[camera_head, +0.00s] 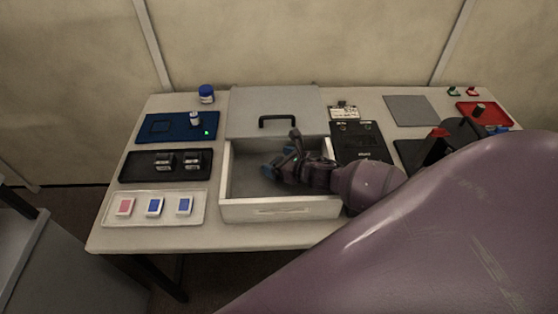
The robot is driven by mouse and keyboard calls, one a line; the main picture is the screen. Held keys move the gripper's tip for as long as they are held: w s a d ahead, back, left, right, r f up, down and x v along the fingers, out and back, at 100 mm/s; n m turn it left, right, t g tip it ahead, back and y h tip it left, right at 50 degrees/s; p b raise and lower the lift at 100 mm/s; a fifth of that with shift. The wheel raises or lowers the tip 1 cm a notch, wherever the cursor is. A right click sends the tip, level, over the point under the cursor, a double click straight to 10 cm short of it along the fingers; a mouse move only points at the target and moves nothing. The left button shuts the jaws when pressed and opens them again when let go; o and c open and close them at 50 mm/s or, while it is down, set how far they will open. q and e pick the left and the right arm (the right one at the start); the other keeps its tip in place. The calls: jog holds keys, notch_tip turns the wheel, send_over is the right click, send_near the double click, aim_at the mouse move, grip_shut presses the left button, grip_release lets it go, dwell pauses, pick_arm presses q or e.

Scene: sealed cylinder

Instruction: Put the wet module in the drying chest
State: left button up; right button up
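The white open-topped chest (281,209) stands at the middle of the table, with a flat grey panel and black handle (277,118) behind it. My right gripper (275,163) is over or inside the chest, pointing left, with a blue patch near its tips. I cannot tell whether it is open or holds anything. Two silver-and-black modules (164,162) (192,160) sit on a black tray (135,166) left of the chest. I cannot tell which thing is the wet module. My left gripper is not in view.
A white tray (112,216) holds one pink and two blue cards. A blue tray (155,130) holds a small white cylinder (195,119); a blue-lidded jar (206,94) stands behind. Right are a black clipboard (361,142), a grey mat (411,110) and a red tray (472,115).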

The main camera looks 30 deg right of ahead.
jog(key=shift+r, duration=0.15)
jog(key=shift+s+r, duration=0.1)
jog(key=shift+s, duration=0.1)
jog(key=v, duration=0.7)
jog(key=shift+d, duration=0.1)
jog(key=shift+w, duration=0.1)
dwell(0.3)
